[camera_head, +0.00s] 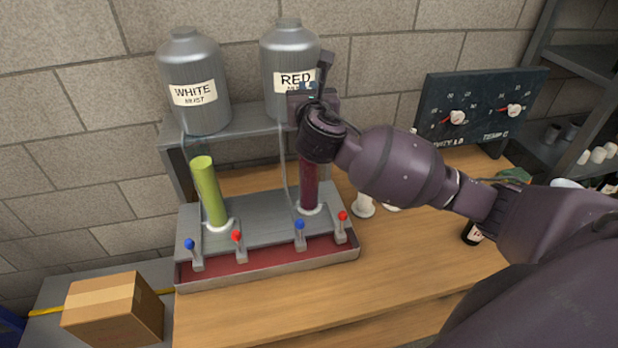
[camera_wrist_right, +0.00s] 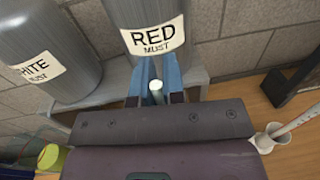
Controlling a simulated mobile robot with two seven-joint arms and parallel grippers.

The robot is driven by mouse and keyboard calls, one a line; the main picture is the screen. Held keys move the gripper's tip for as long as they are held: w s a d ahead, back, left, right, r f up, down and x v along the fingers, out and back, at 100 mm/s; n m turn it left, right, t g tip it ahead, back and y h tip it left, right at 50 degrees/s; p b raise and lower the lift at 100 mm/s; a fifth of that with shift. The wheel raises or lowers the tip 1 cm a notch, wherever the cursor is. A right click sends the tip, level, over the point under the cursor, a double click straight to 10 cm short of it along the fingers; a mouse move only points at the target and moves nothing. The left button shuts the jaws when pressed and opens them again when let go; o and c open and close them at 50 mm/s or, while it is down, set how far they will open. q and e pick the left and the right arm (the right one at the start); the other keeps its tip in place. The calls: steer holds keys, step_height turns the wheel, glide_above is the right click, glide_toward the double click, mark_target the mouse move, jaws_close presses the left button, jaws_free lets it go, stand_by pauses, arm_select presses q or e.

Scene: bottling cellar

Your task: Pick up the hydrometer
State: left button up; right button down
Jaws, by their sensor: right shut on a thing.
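My right gripper (camera_head: 316,84) is above the dark red sample cylinder (camera_head: 309,190), in front of the RED must tank. In the right wrist view its two blue fingers (camera_wrist_right: 157,84) are shut on a thin pale rod end, which I take to be the hydrometer (camera_wrist_right: 157,92). The rest of the hydrometer is hidden by the gripper, and I cannot tell how far it reaches into the cylinder. My left gripper is not in view.
A green-filled cylinder (camera_head: 209,192) stands at left on the grey rig with blue and red levers and a red drip tray (camera_head: 270,262). WHITE (camera_head: 193,80) and RED (camera_head: 290,55) tanks stand behind. A dark gauge board (camera_head: 483,105) is at right.

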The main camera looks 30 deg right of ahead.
arm_select(q)
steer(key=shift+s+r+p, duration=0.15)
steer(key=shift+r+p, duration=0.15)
steer(key=shift+p, duration=0.1)
arm_select(e)
step_height(320, 180, up, 28)
stand_by(2.3)
